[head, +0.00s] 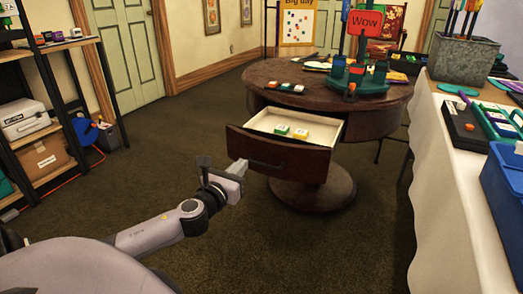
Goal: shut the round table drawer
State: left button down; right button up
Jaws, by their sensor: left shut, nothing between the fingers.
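The round table (350,115) is dark brown wood on a single thick pedestal, in the middle right of the head view. Its drawer (280,155) is pulled out toward me and stands open. The drawer's pale inside shows, with a few small green and yellow blocks (291,131) in it. A dark handle sits on the drawer's front. My left gripper (238,168) is shut and empty, just left of and in front of the drawer front's left end. I cannot tell whether it touches the drawer. My right gripper is out of view.
A white-clothed table (450,190) with a blue bin (505,200) stands close on the right. A shelf (45,130) with boxes stands on the left. The round table's top holds a green stand and small items.

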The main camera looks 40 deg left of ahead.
pick_arm(q)
jog(key=b, duration=0.2)
send_near(264, 142)
jog(key=x, duration=0.5)
jog(key=shift+f, duration=0.1)
jog(key=shift+b+x, duration=0.3)
jog(key=shift+x, duration=0.5)
jog(key=shift+w, duration=0.15)
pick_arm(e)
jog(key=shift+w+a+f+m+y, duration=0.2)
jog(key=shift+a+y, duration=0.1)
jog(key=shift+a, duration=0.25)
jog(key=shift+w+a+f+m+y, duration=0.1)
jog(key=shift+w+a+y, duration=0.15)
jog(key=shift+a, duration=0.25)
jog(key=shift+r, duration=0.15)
pick_arm(q)
jog(key=shift+w, duration=0.15)
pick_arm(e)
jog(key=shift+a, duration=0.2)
